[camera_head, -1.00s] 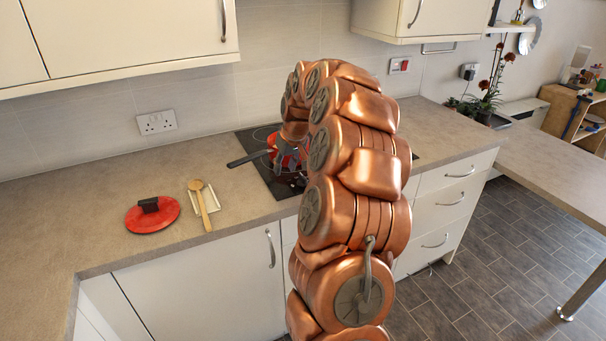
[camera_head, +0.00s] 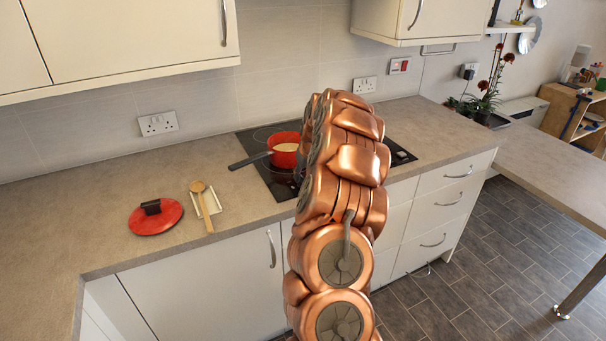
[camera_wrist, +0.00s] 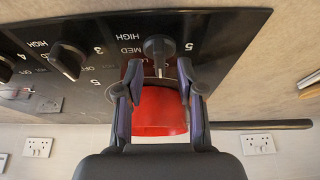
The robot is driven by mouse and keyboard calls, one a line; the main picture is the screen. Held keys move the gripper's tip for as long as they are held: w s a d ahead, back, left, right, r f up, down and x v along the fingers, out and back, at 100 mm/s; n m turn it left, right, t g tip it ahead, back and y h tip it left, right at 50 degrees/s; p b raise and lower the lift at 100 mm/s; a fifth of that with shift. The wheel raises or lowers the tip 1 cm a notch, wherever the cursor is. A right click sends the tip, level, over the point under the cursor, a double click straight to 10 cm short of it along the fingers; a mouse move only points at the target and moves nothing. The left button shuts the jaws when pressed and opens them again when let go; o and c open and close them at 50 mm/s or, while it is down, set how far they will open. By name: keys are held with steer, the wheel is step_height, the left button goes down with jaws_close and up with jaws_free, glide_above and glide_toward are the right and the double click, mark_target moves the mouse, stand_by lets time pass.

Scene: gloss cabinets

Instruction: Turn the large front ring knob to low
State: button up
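In the wrist view a black knob (camera_wrist: 157,46) with a bar-shaped grip stands on the black hob panel (camera_wrist: 225,30), among HIGH and MED markings that appear upside down. I cannot confirm which ring it serves. My gripper (camera_wrist: 160,66) is open, with its two dark fingertips on either side of the knob's lower end in the picture; contact cannot be told. The knob's bar points down the picture, toward markings partly hidden by the fingers. In the head view my arm hides the gripper and this knob. The black hob (camera_head: 257,134) shows around the arm.
A red pan (camera_head: 284,157) with pale contents sits on the hob; it also shows between my fingers (camera_wrist: 160,112). More knobs (camera_wrist: 68,58) stand left in the wrist view. A red lid (camera_head: 152,220) and a wooden spoon (camera_head: 204,207) lie on the counter (camera_head: 80,190).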

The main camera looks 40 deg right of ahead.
steer(key=shift+w+d+f, duration=0.1)
steer(key=shift+w+f, duration=0.15)
steer(key=shift+f, duration=0.4)
jaws_close()
